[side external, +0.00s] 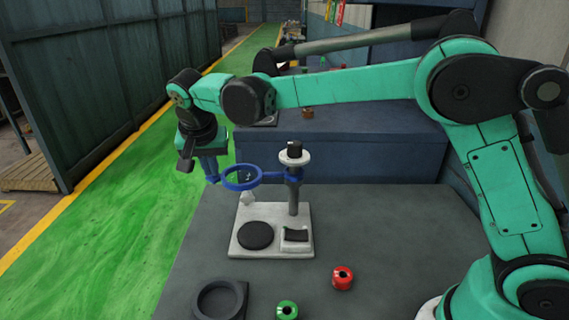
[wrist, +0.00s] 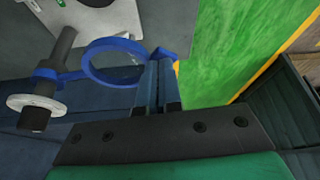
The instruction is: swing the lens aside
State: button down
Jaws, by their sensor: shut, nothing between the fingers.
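The lens is a blue ring (side external: 240,188) on a blue arm that reaches left from an upright post (side external: 293,200) with a white collar and black knob. It hangs level above a white base plate (side external: 240,250). In the wrist view the ring (wrist: 86,62) is left of the fingers, with a blue tab on its near right side. My gripper (side external: 213,180) has blue fingers pointing down, just left of the ring. In the wrist view my gripper (wrist: 160,66) is shut and empty, its tips at the tab. I cannot tell whether they touch it.
The base carries a black round pad (side external: 255,235) and a small block (side external: 296,238). A blue step rises behind. The table's left side is clear.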

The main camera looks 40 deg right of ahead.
jog(key=w+d+m, duration=0.2)
jog(key=w+m, duration=0.1)
jog(key=shift+w+d+g+h, duration=0.25)
jog(key=shift+d+g+h, duration=0.05)
jog(key=shift+g+h, duration=0.1)
jog(key=shift+w+d, duration=0.75)
jog(key=shift+d, duration=0.15)
